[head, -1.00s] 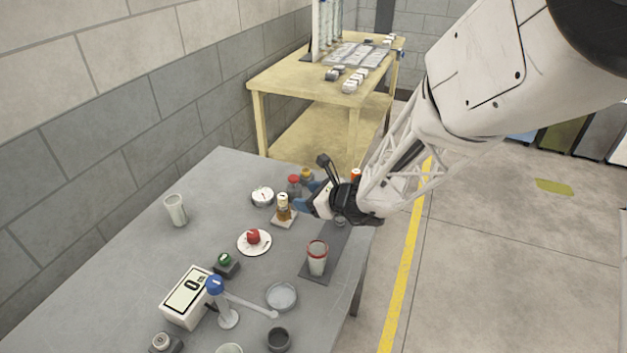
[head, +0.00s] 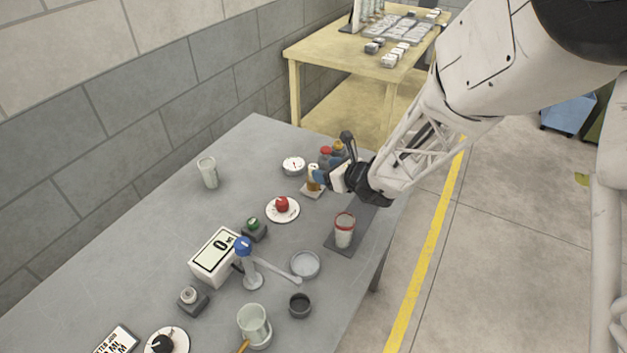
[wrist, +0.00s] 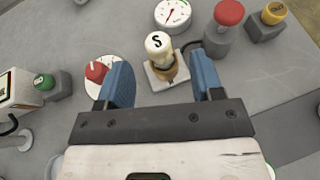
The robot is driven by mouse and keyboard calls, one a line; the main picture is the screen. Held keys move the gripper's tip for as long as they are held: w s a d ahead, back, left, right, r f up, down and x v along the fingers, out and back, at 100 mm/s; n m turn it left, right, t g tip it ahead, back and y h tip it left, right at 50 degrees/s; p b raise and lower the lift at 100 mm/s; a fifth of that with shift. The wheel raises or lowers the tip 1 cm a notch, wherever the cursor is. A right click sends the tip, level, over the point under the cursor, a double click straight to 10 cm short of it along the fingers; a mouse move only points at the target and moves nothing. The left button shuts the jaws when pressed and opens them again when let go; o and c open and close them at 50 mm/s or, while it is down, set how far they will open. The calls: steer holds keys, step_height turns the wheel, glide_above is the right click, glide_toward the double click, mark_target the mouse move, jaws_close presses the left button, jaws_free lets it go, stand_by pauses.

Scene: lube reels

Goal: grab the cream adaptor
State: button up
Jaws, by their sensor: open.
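The cream adaptor (wrist: 158,44), a cream cap marked "S" on a brown-gold body, stands upright on a small pale square base (wrist: 166,73). In the head view the adaptor (head: 312,172) is at the back of the grey table, partly covered by my gripper. My gripper (wrist: 160,66) is open, its blue fingers apart. In the wrist view the adaptor shows between and slightly beyond the fingertips, the right finger nearer to it. I see no contact. In the head view my gripper (head: 322,179) is right beside the adaptor.
A white dial gauge (wrist: 172,14), a red-topped post (wrist: 224,28) and a yellow-topped block (wrist: 267,20) stand close behind and right. A red knob on a white disc (head: 282,207) is nearer. A red-rimmed cup (head: 344,230) stands on a dark mat.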

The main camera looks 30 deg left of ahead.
mark_target(313, 166)
steer(key=shift+a+f, duration=0.1)
steer(key=shift+a, duration=0.2)
steer(key=shift+x, duration=2.5)
steer(key=c, duration=1.1)
steer(key=shift+r, duration=5)
